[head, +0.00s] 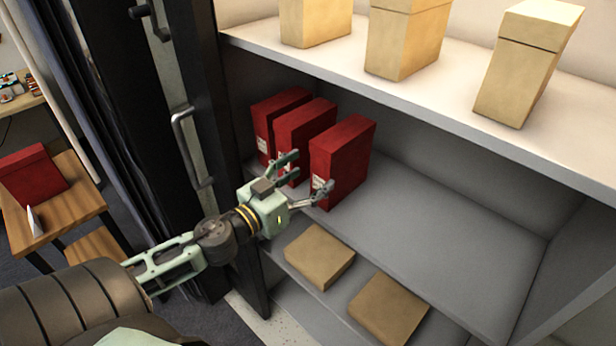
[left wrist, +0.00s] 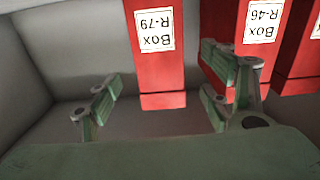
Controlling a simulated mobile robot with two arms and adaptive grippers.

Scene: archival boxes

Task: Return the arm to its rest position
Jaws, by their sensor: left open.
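My left gripper (head: 310,172) is open and empty in the head view, with its fingers in front of the red boxes on the middle shelf. The nearest red box (head: 342,160) stands at the right of the row. In the left wrist view the picture is upside down; the box labelled R-79 (left wrist: 160,75) shows between the open fingers (left wrist: 160,88). The box labelled R-46 (left wrist: 250,65) is beside it, partly behind a finger. Whether the fingers touch any box I cannot tell. My right gripper is out of view.
The middle shelf (head: 450,225) is bare to the right of the red boxes. Tan boxes stand on the top shelf (head: 430,95), and two flat ones (head: 318,255) lie below. A dark door with a handle (head: 185,140) is at left. Another red box (head: 32,175) is on a wooden table (head: 75,205).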

